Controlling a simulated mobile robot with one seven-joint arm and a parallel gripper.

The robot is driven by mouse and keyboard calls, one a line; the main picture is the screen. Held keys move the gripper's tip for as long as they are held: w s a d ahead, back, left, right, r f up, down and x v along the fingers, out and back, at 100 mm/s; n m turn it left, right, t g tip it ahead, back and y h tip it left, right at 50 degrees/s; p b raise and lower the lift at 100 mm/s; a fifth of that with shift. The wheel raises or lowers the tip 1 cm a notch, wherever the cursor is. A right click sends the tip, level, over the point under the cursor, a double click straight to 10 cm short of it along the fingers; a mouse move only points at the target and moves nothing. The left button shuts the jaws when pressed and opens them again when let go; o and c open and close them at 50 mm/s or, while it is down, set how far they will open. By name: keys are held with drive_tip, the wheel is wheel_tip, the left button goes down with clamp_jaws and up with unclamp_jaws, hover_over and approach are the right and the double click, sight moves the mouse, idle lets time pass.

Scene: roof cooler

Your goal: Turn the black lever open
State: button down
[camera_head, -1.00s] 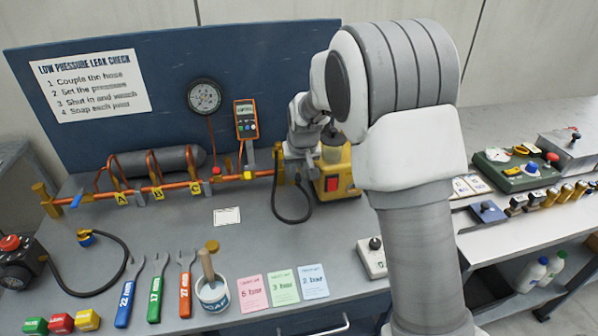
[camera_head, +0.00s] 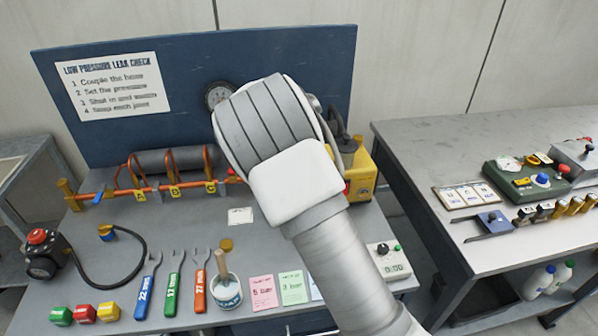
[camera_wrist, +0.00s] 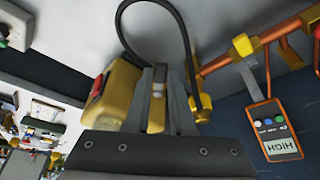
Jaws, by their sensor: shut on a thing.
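My gripper (camera_wrist: 159,78) points away from the wrist camera, with its two grey fingers close together. A narrow dark piece (camera_wrist: 160,73) with yellow below it shows between the fingers. It appears to be the black lever, and the fingers are shut on it. The yellow box (camera_wrist: 121,92) with a red switch is just left of the fingers, and a brass fitting (camera_wrist: 200,103) on the copper pipe is just right. In the head view my arm hides the gripper and the lever, and part of the yellow box (camera_head: 362,178).
A black hose (camera_wrist: 188,35) loops over the fingers in the wrist view. The orange meter (camera_wrist: 276,131) hangs on the blue panel to the right. A second bench (camera_head: 410,150) is at right.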

drive_tip(key=shift+w+a+m+g+h+p, duration=0.3)
drive_tip(key=shift+w+m+g+p, duration=0.15)
drive_tip(key=shift+m, duration=0.7)
drive_tip(key=shift+w+a+m+g+h+p, duration=0.15)
drive_tip(key=shift+w+a+m+g+p, duration=0.25)
drive_tip(key=shift+m, duration=0.7)
drive_tip(key=shift+w+a+m+g+h+p, duration=0.3)
drive_tip(key=shift+w+m, duration=0.2)
drive_tip(key=shift+m, duration=0.65)
drive_tip(key=c, duration=0.8)
unclamp_jaws()
drive_tip(key=shift+o, duration=0.2)
drive_tip(key=shift+r, duration=0.1)
drive_tip(key=p+v, duration=0.2)
drive_tip(key=v, duration=1.5)
drive_tip(key=shift+r, duration=0.1)
